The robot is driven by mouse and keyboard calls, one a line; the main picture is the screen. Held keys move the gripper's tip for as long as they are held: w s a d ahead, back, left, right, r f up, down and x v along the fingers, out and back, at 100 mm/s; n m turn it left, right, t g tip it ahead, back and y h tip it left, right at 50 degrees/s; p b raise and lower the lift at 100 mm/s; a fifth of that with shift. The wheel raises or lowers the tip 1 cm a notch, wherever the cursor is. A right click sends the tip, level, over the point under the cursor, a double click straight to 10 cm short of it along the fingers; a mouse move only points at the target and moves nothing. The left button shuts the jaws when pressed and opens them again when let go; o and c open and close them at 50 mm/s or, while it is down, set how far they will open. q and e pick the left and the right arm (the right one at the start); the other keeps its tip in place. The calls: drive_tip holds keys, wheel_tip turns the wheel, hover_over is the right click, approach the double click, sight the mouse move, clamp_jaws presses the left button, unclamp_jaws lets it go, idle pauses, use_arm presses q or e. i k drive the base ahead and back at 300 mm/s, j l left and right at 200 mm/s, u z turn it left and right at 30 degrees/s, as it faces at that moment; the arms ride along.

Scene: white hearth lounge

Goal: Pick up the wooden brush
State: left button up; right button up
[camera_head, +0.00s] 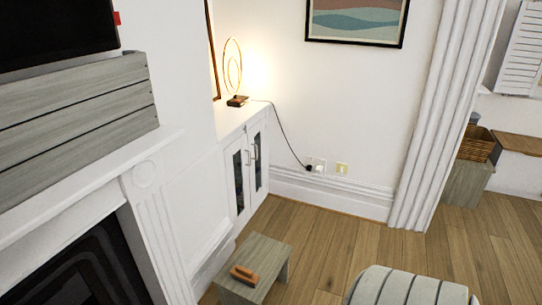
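The wooden brush (244,274) is small and orange-brown. It lies on top of a low grey wooden stool (262,256) at the lower middle of the head view. The brush looks free, with nothing touching it but the stool top. Neither of my grippers shows in this view.
A white fireplace (150,200) stands at the left. Behind the stool is a white cabinet (243,168) with a lit lamp (236,70). A striped grey pouffe (405,288) is at the lower right. Wooden floor (340,240) is clear between the stool and the far wall.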

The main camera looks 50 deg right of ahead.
sight(246, 277)
drive_tip(key=z, duration=1.45)
drive_tip(key=u, duration=1.9)
drive_tip(key=z, duration=1.9)
